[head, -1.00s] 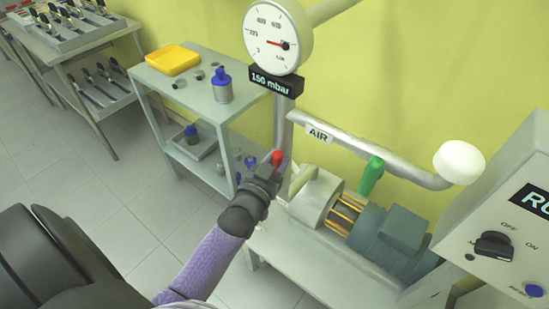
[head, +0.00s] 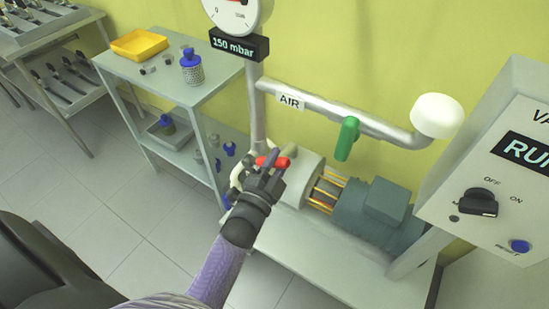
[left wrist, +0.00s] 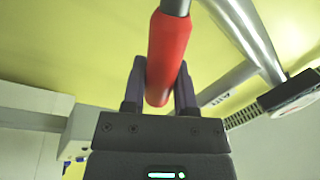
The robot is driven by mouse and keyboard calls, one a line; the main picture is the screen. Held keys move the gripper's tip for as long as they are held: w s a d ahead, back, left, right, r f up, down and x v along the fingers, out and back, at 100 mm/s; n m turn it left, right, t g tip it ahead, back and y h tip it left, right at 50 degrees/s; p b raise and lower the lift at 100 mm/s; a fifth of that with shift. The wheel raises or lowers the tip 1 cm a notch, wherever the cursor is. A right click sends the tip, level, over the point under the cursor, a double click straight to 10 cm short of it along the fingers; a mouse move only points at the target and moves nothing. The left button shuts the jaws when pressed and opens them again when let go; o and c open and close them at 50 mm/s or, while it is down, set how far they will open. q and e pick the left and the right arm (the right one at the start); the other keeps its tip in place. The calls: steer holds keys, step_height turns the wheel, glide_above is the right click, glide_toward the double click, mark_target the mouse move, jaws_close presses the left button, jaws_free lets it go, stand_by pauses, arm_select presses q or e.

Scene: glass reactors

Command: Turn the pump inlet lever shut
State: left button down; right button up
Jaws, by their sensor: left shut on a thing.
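The pump inlet lever has a red handle (head: 272,162) and sits on the pipework beside the pump body (head: 296,178), below the gauge pipe. In the left wrist view the red handle (left wrist: 168,50) runs down between the two fingers on a metal stem. My left gripper (head: 266,171) is shut on the handle, with a finger on each side in the left wrist view (left wrist: 159,84). In the head view the handle lies roughly sideways, and my fingers hide part of it and the valve under it. My right gripper is not in view.
A green lever (head: 347,138) hangs on the AIR pipe (head: 325,112), right of the red one. The control box (head: 500,185) stands at the right with a black knob. A grey shelf (head: 120,66) with a yellow tray stands left. A round gauge (head: 238,10) is above.

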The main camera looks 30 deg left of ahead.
arm_select(q)
steer(key=shift+d+f+m+h+b, duration=0.2)
steer(key=shift+f+m+h+b, duration=0.15)
steer(key=shift+f+m+b, duration=0.75)
steer(key=shift+d+f+m+h+b, duration=0.3)
steer(key=shift+f+m+b, duration=0.25)
steer(key=shift+m, duration=0.95)
steer(key=shift+d+f+m+h+b, duration=0.15)
steer(key=shift+f+m+h+b, duration=0.2)
steer(key=shift+f+m+b, duration=0.75)
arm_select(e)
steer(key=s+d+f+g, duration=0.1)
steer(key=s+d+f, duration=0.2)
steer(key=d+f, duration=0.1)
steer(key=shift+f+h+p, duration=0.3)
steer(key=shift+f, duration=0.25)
arm_select(q)
steer(key=shift+r, duration=0.2)
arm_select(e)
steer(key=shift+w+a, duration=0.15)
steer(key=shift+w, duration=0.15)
arm_select(q)
steer(key=shift+c, duration=2)
jaws_free()
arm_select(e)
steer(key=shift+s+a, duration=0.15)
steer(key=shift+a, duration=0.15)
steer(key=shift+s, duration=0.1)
